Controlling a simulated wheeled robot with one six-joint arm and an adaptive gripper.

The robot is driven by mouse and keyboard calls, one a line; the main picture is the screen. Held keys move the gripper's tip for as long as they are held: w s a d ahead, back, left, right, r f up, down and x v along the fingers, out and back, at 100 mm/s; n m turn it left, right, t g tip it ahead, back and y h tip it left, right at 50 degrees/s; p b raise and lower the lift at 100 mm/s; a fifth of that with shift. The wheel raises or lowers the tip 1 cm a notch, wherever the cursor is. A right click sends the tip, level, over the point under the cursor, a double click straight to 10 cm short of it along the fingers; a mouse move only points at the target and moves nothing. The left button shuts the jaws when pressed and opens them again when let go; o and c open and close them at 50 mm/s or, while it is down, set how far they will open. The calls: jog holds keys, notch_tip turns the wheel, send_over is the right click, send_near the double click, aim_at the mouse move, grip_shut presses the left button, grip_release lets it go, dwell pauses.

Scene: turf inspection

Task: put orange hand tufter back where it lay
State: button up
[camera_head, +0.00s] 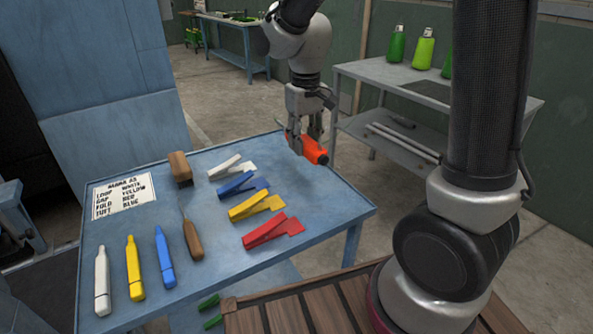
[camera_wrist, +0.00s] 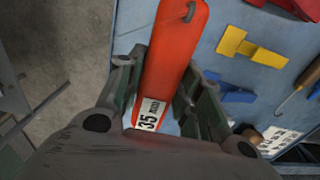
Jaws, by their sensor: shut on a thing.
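The orange hand tufter (camera_head: 315,152) is held in my gripper (camera_head: 305,137), above the far right edge of the blue table (camera_head: 330,215). My gripper is shut on it. In the wrist view the tufter (camera_wrist: 172,60) lies between the two fingers (camera_wrist: 160,95), with a white label reading 35 near the palm and a small metal loop at its far end. The blue table top (camera_wrist: 225,85) shows beneath and beside it. I cannot tell from these views how high the tufter is above the table.
Red (camera_head: 270,231), yellow (camera_head: 255,204), blue (camera_head: 240,184) and white (camera_head: 230,167) clamp-like tools lie in a column on the table. Several markers, a wooden-handled pick (camera_head: 193,238), a brush (camera_head: 180,167) and a printed card (camera_head: 124,195) lie left. A grey bench (camera_head: 400,80) with green bottles stands behind.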

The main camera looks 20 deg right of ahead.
aim_at(304, 177)
notch_tip(304, 177, down, 8)
jog(key=shift+f, duration=0.1)
dwell(0.4)
jog(key=o, duration=1.2)
jog(key=shift+f, duration=0.1)
notch_tip(304, 177, up, 12)
jog(key=shift+s+r, duration=0.1)
jog(key=shift+r, duration=0.1)
jog(key=s+d+r+m+t, duration=0.1)
jog(key=s+d+r, duration=0.1)
jog(key=s+d, duration=0.3)
jog(key=s+d+r+t, duration=0.2)
jog(key=s+d+r, duration=0.1)
jog(key=s+d, duration=0.2)
jog(key=s+d+r+m+t, duration=0.1)
jog(key=s+d+r, duration=0.2)
jog(key=s, duration=0.6)
jog(key=shift+d+r+m, duration=0.2)
jog(key=shift+d+m, duration=0.1)
jog(key=shift+d, duration=0.65)
